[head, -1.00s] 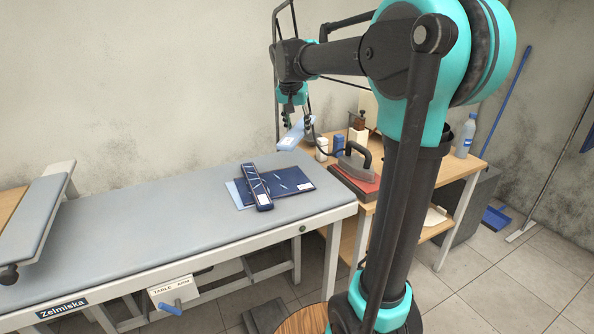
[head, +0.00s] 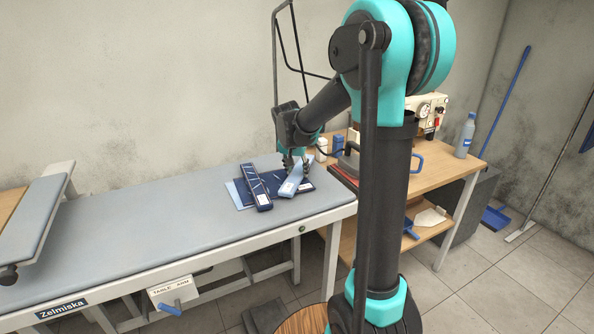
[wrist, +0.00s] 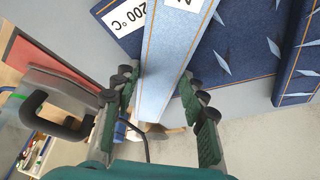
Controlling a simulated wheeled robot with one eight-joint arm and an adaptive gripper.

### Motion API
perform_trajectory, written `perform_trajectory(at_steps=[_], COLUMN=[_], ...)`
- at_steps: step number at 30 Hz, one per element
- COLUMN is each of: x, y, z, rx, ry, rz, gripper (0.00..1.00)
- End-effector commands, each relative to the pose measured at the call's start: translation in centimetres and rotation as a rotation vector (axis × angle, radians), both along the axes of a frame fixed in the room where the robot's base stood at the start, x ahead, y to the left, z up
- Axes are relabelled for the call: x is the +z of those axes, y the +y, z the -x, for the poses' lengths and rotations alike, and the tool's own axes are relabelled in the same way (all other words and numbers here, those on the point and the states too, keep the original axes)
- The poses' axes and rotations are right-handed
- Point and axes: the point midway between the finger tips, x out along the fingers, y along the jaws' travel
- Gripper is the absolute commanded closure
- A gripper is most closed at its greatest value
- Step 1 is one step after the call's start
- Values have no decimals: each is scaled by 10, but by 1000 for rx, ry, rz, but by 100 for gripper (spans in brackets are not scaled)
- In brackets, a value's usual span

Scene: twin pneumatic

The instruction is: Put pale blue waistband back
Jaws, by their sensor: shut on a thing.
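The pale blue waistband (head: 292,185) is a long flat strip with a white label, low over the right part of the dark blue cloth (head: 306,185) on the padded table. My gripper (head: 294,164) is shut on its far end, above the table. In the wrist view the waistband (wrist: 170,65) runs between the two green-padded fingers of my gripper (wrist: 160,108). I cannot tell whether its near end touches the cloth. A dark blue waistband (head: 256,187) with a label lies on the cloth to its left.
The grey padded table (head: 130,225) is clear on its left. An iron (head: 348,160) on a red pad, small blue and white containers, a sewing machine (head: 430,112) and a bottle (head: 465,135) stand on the wooden side table (head: 420,178).

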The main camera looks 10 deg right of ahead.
Motion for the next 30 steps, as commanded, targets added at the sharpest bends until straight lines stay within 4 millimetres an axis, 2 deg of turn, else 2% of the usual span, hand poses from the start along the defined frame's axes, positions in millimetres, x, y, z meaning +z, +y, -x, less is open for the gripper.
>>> perform_trajectory(at_steps=[11,12,16,25,30], x=[-4,-4,-4,-3,10], y=[0,0,0,0,2], z=[0,0,0,0,5], rx=[0,0,0,0,0], ry=[0,0,0,0,0], rz=[0,0,0,0,0], gripper=[88,53,37,37,37])
